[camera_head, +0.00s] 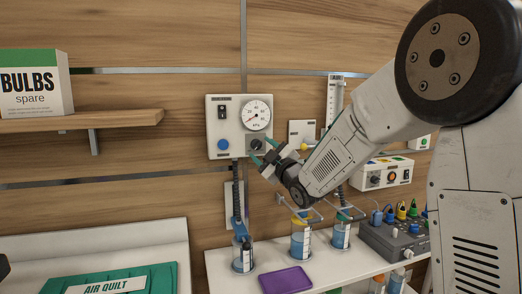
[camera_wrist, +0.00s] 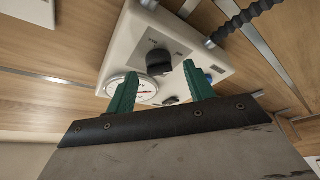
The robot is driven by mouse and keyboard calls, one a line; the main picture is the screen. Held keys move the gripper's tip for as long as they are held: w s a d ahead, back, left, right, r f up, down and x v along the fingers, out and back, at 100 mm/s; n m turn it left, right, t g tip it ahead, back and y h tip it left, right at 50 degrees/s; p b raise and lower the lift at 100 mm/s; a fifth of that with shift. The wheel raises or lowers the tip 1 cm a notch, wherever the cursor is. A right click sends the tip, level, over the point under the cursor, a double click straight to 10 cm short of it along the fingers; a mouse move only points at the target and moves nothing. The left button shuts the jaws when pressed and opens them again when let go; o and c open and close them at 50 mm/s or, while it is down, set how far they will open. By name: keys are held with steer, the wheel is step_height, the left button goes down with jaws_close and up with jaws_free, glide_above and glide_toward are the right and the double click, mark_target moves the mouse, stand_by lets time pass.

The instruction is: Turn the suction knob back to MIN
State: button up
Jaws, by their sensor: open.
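The suction knob (camera_head: 256,145) is a dark round knob on a grey plate, low on the right of the white wall unit (camera_head: 219,128). In the wrist view the black knob (camera_wrist: 158,62) lies between and just beyond the two green fingertips. My gripper (camera_head: 263,151) is open in front of the knob, and it shows open in the wrist view (camera_wrist: 160,69). No contact with the knob is clear. The dial gauge (camera_head: 257,114) sits above the knob. The MIN mark and knob pointer are too small to read.
A yellow-fitted wall outlet (camera_head: 301,133) and a flow tube (camera_head: 335,98) are close on the right. A dark corrugated hose (camera_head: 237,190) hangs below the unit. Jars (camera_head: 243,258) and a purple tray (camera_head: 286,280) stand on the shelf below. A wooden shelf (camera_head: 120,118) is on the left.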

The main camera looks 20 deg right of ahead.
steer(key=v, duration=0.6)
steer(key=shift+s, duration=0.2)
steer(key=shift+f, duration=0.1)
steer(key=d+f+m+g+h, duration=0.3)
steer(key=f+m+g+h, duration=0.15)
steer(key=f, duration=0.45)
steer(key=s+d+f+m+g+h, duration=0.35)
steer(key=s+f+g, duration=0.25)
steer(key=s, duration=0.3)
steer(key=s+a+r+m+g, duration=0.1)
steer(key=s+a+g, duration=0.1)
steer(key=s, duration=0.8)
steer(key=s+a+r+m+g+y, duration=0.1)
steer(key=s+a+m+g, duration=0.1)
steer(key=s, duration=0.9)
steer(key=s+a+r+m+g, duration=0.1)
steer(key=s+g, duration=0.3)
steer(key=s, duration=0.7)
steer(key=shift+a+r+m+y, duration=0.25)
steer(key=shift+a+m+y, duration=0.15)
steer(key=shift+a+m, duration=0.15)
steer(key=shift+s, duration=0.15)
